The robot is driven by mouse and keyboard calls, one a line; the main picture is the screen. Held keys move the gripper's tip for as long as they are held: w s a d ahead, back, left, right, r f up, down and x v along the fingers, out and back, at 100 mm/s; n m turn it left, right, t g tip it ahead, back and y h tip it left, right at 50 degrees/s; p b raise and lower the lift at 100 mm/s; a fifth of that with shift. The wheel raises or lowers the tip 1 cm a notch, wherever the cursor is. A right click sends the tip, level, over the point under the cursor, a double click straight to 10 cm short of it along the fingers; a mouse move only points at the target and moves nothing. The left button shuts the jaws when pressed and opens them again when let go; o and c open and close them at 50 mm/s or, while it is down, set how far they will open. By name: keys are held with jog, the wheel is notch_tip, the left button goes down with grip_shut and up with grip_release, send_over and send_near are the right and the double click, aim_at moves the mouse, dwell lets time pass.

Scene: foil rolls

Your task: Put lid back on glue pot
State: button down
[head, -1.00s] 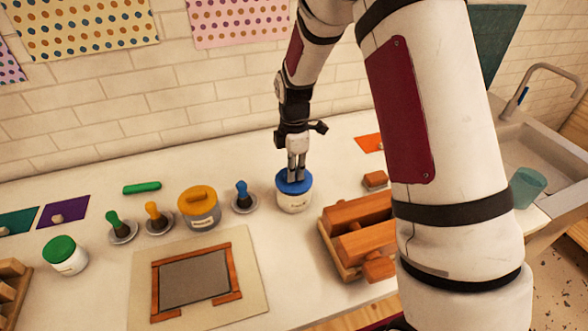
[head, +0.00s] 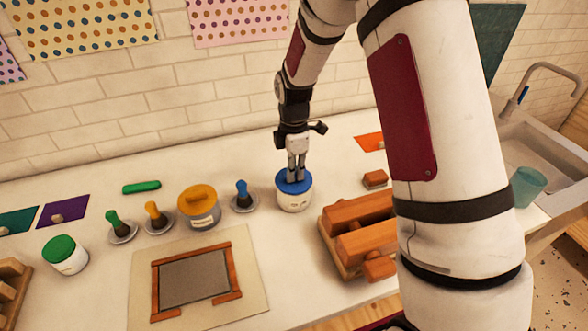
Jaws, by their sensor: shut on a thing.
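The glue pot (head: 294,202) is a white tub with a label, standing upright on the white counter right of centre. A blue lid (head: 290,187) lies over its mouth and looks about level. I cannot tell from this view whether it is fully seated. My gripper (head: 296,178) points down from above and is shut on the lid, at its top; its fingertips hide part of the lid's middle.
A yellow-lidded pot (head: 199,209) and a blue-handled brush (head: 242,195) stand to the left. A wooden block rack (head: 345,262) stands close on the right. A framed screen (head: 195,277) lies in front, and a green-lidded pot (head: 66,257) stands far left.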

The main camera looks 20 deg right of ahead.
jog(key=c, duration=1.1)
grip_release()
jog(key=shift+o, duration=0.2)
jog(key=shift+r, duration=0.1)
jog(key=shift+r, duration=0.65)
jog(key=shift+r+p, duration=0.7)
jog(key=shift+r, duration=2.05)
grip_shut()
